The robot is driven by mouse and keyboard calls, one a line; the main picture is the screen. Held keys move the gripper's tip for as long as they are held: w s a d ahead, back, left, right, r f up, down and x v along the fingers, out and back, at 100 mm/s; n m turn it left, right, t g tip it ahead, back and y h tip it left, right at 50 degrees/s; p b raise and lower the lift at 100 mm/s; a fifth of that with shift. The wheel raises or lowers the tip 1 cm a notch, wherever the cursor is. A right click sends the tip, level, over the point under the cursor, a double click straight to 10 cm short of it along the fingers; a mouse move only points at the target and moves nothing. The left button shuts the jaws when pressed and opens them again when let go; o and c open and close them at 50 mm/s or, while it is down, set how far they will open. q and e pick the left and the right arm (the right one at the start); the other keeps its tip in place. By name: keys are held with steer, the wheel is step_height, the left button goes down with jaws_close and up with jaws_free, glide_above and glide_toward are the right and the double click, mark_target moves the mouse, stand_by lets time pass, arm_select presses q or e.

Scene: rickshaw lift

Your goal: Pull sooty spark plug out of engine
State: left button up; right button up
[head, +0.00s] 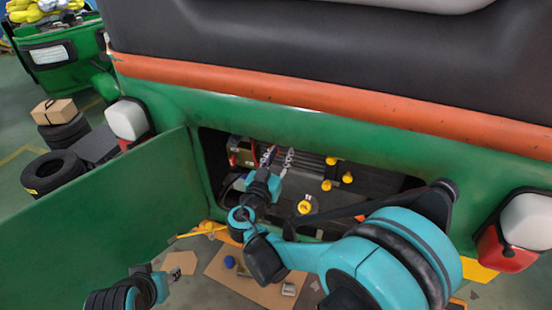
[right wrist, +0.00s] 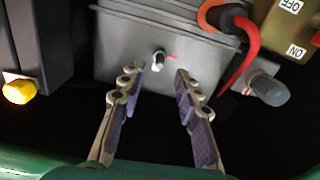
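The engine (right wrist: 120,45) is a grey block inside the open rear bay of the green rickshaw; it also shows in the head view (head: 312,165). A small spark plug (right wrist: 158,60) with a pale tip sticks out of its face; I cannot make out soot on it. My right gripper (right wrist: 158,82) is open, with its purple-padded fingers left and right of the plug's line and nothing between them. In the head view my right gripper (head: 278,156) reaches into the bay. My left gripper (head: 173,276) is low at the left, outside the bay, too small to read.
A brass-coloured switch box (right wrist: 292,22) marked OFF and ON is at upper right. The green hatch door (head: 110,215) hangs open at left. Cardboard (head: 250,278) lies on the floor.

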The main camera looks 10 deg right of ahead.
steer(key=shift+x, duration=3.55)
jaws_close()
